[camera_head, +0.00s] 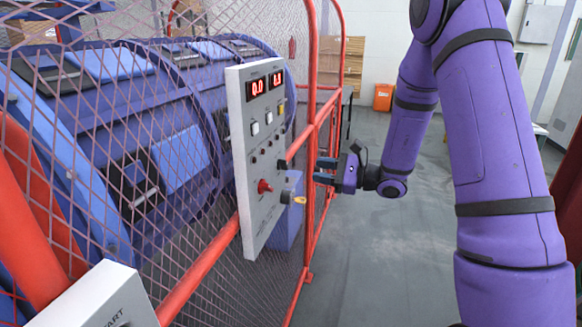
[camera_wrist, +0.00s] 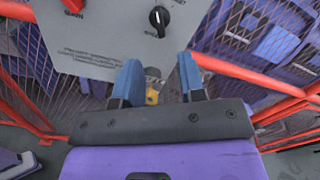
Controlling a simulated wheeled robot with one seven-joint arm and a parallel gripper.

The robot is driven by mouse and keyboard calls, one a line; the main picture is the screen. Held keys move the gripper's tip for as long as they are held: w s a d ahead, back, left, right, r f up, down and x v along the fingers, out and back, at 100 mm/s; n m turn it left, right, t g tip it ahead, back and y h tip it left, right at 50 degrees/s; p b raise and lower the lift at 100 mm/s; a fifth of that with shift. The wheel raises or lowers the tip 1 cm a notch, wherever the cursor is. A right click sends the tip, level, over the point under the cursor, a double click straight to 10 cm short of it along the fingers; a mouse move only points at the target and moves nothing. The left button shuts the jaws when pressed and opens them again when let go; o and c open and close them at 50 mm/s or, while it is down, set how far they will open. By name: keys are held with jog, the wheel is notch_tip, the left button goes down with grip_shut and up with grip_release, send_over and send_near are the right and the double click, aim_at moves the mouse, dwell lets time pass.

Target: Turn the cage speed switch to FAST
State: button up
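A grey control panel (camera_head: 262,135) hangs on the mesh guard and also fills the top of the wrist view (camera_wrist: 105,35). A black knob with a white pointer mark (camera_wrist: 159,18) is on it; its position labels are not readable, so I cannot confirm it is the cage speed switch. A red switch (camera_head: 264,186) sits low on the panel. My gripper (camera_head: 318,170) is open and empty, just right of the panel, fingers pointing towards it. In the wrist view the knob lies above and beyond the fingertips (camera_wrist: 158,62), apart from them.
A yellow-tipped part (camera_head: 298,200) sticks out below my fingers. Red guard posts and rails (camera_head: 312,130) stand close beside the gripper. The blue strander (camera_head: 120,130) is behind the mesh. A START box (camera_head: 100,300) is front left. Floor to the right is clear.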

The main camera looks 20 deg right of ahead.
aim_at(287, 166)
jog(key=x, duration=0.9)
jog(key=shift+a, duration=0.1)
grip_shut()
